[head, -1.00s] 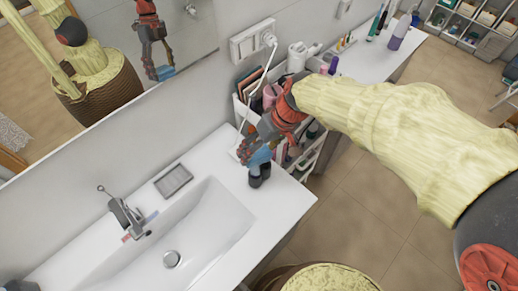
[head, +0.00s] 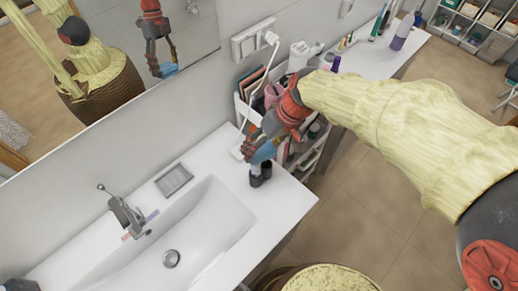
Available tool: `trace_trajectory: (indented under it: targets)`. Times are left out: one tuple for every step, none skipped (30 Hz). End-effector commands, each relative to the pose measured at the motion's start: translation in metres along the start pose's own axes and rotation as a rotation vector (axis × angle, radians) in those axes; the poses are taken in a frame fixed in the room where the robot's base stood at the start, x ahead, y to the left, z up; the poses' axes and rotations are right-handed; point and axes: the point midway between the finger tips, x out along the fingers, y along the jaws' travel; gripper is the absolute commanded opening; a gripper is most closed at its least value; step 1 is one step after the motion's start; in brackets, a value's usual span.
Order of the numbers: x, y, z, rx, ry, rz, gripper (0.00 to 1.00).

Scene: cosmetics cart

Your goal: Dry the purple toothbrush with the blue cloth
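My gripper (head: 261,149) is over the counter at the right end of the sink, pointing down. A blue patch (head: 264,153), which looks like the blue cloth, shows at its fingers and partly hides them. I cannot tell how firmly the fingers close on it. The wall mirror also shows the gripper, with blue (head: 168,70) near its tips. Two small dark cylinders (head: 260,176) stand on the counter just below the fingers. I cannot pick out the purple toothbrush for certain. A small purple item (head: 335,64) shows near the cart's top behind my arm, too small to identify.
The white sink (head: 205,225) has a faucet (head: 130,215) and a grey soap dish (head: 174,180) behind it. The cart (head: 300,155), crowded with cosmetics, stands right of the gripper. A purple bottle (head: 402,32) stands on the far counter. The counter's front right is clear.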

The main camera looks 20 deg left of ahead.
Motion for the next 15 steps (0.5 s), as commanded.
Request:
trace_trajectory:
  targets:
    - [-0.003,-0.001,-0.001,-0.001,0.001,0.0,0.43]
    - [-0.004,-0.002,-0.001,-0.001,0.001,0.0,0.43]
    - [-0.007,-0.002,-0.002,-0.001,0.002,0.0,0.43]
    - [-0.009,-0.003,-0.003,-0.001,0.002,0.0,0.43]
    - [-0.011,-0.004,-0.003,-0.001,0.003,0.001,0.43]
    - [-0.015,-0.005,-0.004,-0.002,0.003,0.001,0.43]
    - [-0.018,-0.006,-0.005,-0.002,0.003,0.001,0.43]
    - [-0.021,-0.006,-0.006,-0.002,0.003,0.001,0.43]
    - [-0.024,-0.007,-0.006,-0.002,0.004,0.001,0.43]
    - [-0.027,-0.008,-0.007,-0.002,0.003,0.001,0.43]
    - [-0.029,-0.009,-0.008,-0.002,0.003,0.001,0.43]
    - [-0.033,-0.01,-0.008,-0.002,0.003,0.001,0.43]
    - [-0.035,-0.011,-0.009,-0.003,0.003,0.001,0.43]
    - [-0.037,-0.012,-0.009,-0.003,0.003,0.001,0.43]
    - [-0.041,-0.013,-0.01,-0.003,0.002,0.001,0.43]
